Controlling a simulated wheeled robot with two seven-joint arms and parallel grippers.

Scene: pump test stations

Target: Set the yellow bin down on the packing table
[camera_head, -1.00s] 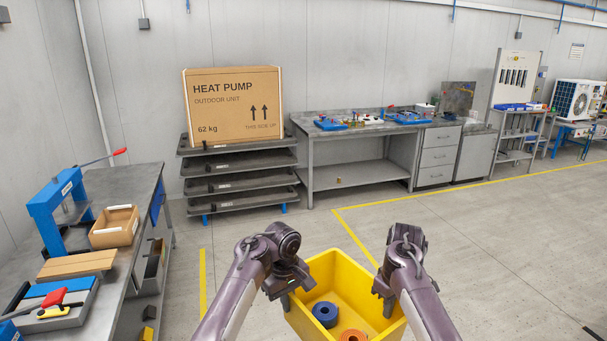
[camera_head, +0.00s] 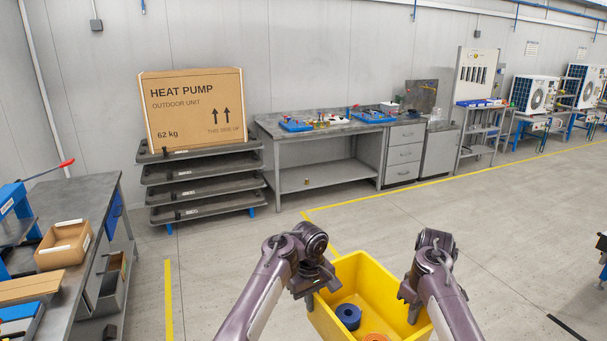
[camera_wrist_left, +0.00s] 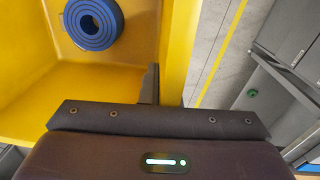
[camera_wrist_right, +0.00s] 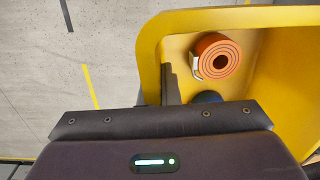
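The yellow bin (camera_head: 372,276) hangs between my two hands at the bottom of the head view, off the floor. A blue roll (camera_head: 348,316) and an orange roll (camera_head: 375,337) lie in it. My left gripper (camera_head: 314,289) is shut on the bin's left wall; the left wrist view shows a dark finger against the wall's inner side. My right gripper (camera_head: 408,301) is shut on the right wall, with a finger inside it in the right wrist view. The outer fingers are hidden. I cannot tell that any table in view is the packing table.
A grey workbench (camera_head: 330,180) with blue trays and drawers stands at the back. A boxed heat pump (camera_head: 195,110) sits on stacked dark trays to its left. A bench (camera_head: 85,195) with a cardboard-coloured box is at the left. Floor right of the bin is largely clear.

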